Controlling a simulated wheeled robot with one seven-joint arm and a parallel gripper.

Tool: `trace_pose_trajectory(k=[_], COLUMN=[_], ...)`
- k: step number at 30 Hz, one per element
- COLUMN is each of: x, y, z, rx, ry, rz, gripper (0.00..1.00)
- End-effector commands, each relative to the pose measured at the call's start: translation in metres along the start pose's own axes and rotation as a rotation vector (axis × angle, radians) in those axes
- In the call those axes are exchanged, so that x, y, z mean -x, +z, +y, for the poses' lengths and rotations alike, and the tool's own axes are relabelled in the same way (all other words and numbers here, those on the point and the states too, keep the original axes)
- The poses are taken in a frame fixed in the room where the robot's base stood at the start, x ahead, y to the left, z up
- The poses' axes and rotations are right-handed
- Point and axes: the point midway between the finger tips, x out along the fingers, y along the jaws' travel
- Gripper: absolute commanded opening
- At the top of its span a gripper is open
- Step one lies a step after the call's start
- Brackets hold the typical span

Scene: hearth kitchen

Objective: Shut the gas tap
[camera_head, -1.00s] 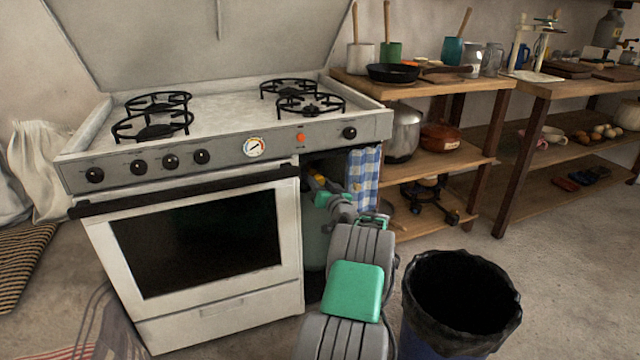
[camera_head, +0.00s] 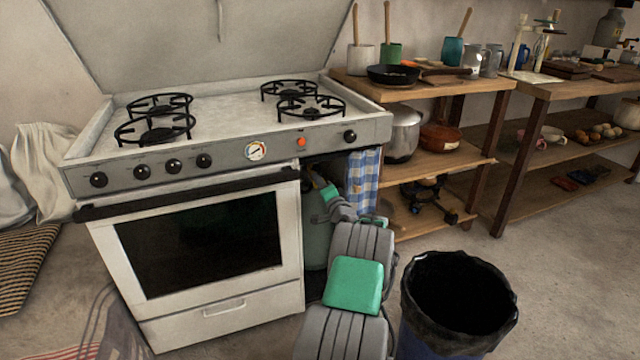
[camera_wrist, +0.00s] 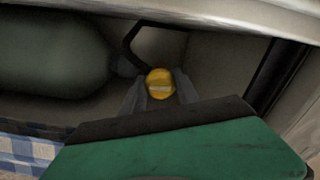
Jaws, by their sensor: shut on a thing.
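The gas tap shows as a round yellow knob (camera_wrist: 160,84) in the wrist view, at the neck of a grey-green gas cylinder (camera_wrist: 50,55). My gripper (camera_wrist: 158,90) has one finger on each side of the knob and is shut on it. A black hose (camera_wrist: 131,40) bends away behind the tap. In the head view the cylinder (camera_head: 316,245) stands in the dark bay right of the oven. My arm reaches into this bay, and the knob is hidden there behind my wrist. I cannot tell how far the tap is turned.
The white stove (camera_head: 205,315) is close on the left of my arm, its top overhanging the bay. A blue checked curtain (camera_head: 364,180) hangs on the bay's right side. A black-lined bin (camera_head: 455,320) stands right of my arm. Wooden shelves (camera_head: 440,165) with pots stand behind.

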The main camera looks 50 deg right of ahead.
Motion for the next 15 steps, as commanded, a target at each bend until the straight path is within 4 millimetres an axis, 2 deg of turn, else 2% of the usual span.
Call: trace_pose_trajectory(k=[6, 15], x=[0.0001, 0.0001], y=[-0.0012, -0.0013], z=[-0.0009, -0.0005], rx=[-0.089, -0.13], ry=[0.0, -0.001], rz=[0.002, 0.003], gripper=[0.0, 0.0])
